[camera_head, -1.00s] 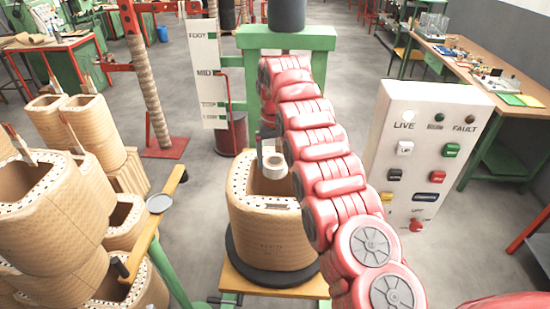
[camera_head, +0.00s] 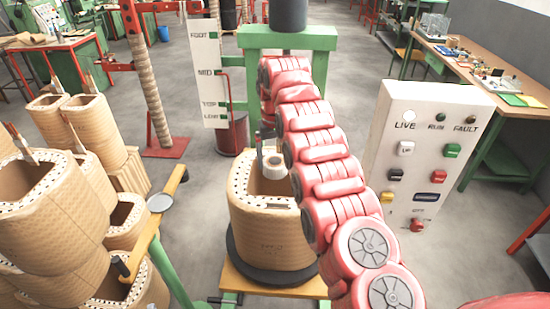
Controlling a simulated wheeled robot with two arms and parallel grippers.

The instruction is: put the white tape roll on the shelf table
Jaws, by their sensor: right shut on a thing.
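The white tape roll (camera_head: 273,166) is at the back rim of the wrapped coil in the middle, with its round hole towards me. My right gripper (camera_head: 260,153) reaches down there from my red right arm and is shut on the roll; the arm hides part of it. Which table is the shelf table is not certain; a wooden-topped bench (camera_head: 498,78) with a green lower shelf stands at the right. My left gripper is not in view.
The coil (camera_head: 268,238) stands on a dark round base. A white control panel (camera_head: 421,160) is right of my arm. Several tan coils (camera_head: 60,210) crowd the left. Small equipment lies on the right bench.

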